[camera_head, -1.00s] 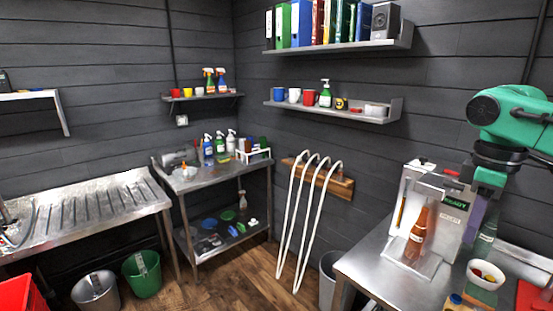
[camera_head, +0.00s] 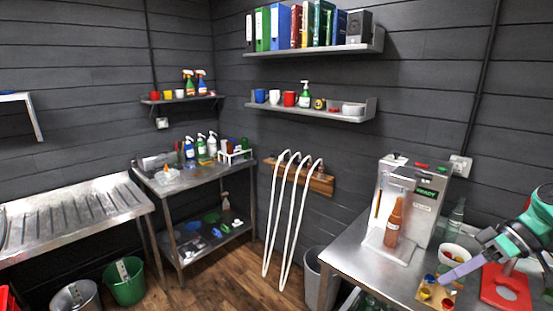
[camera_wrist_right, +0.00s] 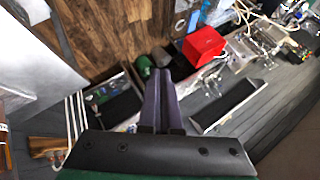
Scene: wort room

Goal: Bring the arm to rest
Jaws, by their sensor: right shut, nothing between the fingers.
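My right arm comes in from the right edge of the head view. My right gripper (camera_head: 447,281) is shut, with nothing between its fingers. Its purple fingers are above the right end of the steel table, by a small wooden board with colored caps. In the right wrist view the two fingers (camera_wrist_right: 160,98) lie side by side, and a red box (camera_wrist_right: 204,45) and the floor show far beyond them. My left gripper is not in either view.
The steel table (camera_head: 350,258) holds a machine (camera_head: 427,200) with a brown bottle (camera_head: 393,222), a white bowl (camera_head: 455,254), a board with caps (camera_head: 433,293) and a red stand (camera_head: 490,290). White hoses (camera_head: 290,215) hang on the wall. A bin (camera_head: 312,278) stands beside the table.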

